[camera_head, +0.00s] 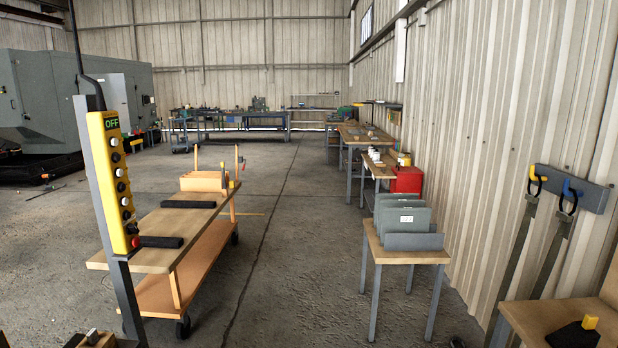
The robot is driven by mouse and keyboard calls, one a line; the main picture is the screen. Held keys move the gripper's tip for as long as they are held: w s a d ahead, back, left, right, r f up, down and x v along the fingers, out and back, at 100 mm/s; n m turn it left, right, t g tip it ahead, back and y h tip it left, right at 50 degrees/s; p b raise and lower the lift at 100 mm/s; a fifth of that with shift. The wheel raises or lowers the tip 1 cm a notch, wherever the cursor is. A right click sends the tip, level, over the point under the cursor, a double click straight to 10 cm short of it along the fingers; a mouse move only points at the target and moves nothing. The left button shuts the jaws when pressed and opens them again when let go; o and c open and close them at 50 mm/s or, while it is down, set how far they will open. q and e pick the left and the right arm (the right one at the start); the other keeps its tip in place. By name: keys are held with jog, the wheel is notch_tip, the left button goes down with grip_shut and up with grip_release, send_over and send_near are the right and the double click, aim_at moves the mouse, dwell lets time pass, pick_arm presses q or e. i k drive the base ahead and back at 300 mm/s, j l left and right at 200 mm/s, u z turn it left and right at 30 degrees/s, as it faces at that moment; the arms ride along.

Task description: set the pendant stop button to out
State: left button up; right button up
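The pendant (112,180) is a tall yellow control box on a dark grey post at the left. It is tilted slightly, with a green "OFF" label (111,123) at its top. Several black and white buttons run down its face. A red button (135,242) sits at the bottom of the face, apparently the stop button. It is small and seen at an angle, so I cannot tell whether it is in or out.
A two-level wooden cart (150,257) stands just behind the pendant. A small table (408,256) with grey panels stands right of centre. A wooden bench (540,312) fills the bottom right corner. Straps hang on the right wall. The concrete floor between cart and table is clear.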

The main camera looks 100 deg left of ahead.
aim_at(136, 241)
jog(key=u, duration=4.25)
